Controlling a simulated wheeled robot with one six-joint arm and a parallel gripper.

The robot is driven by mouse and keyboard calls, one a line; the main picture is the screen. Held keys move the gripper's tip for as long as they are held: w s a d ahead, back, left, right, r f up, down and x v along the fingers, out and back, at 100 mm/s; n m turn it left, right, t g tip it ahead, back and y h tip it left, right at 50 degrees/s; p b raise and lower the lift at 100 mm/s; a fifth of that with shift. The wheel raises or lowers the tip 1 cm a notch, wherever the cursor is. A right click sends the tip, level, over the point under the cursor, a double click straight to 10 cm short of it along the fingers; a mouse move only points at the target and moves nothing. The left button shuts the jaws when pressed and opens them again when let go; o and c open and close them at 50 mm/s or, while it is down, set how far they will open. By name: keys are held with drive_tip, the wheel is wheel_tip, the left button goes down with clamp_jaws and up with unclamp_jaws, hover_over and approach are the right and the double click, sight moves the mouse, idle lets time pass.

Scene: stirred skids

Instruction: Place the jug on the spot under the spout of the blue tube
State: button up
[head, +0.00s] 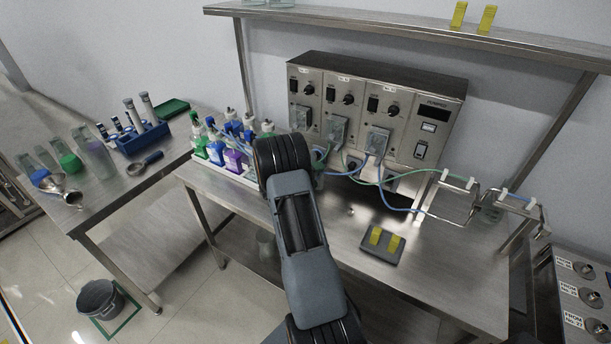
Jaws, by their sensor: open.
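A blue tube (397,208) runs from the pump box toward the bent metal spout frame (468,211) on the right. Another blue stretch (542,222) shows at the far right bracket. A green tube (410,178) runs above the first blue one. The spot under the blue tube's spout is not clear to see. My arm rises through the middle of the view; its end and my gripper are hidden behind its links.
A pump box (372,112) stands on the steel bench (330,262). Reagent bottles (234,150) sit left of my arm. Yellow pieces on a dark pad (381,246) lie in front. A left table (110,188) holds glassware and a blue rack (143,139). A bucket (101,299) stands on the floor.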

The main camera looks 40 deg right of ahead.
drive_tip(key=c, duration=0.9)
drive_tip(key=shift+s+a+f, duration=0.1)
drive_tip(key=shift+f, duration=0.05)
drive_tip(key=c, duration=0.3)
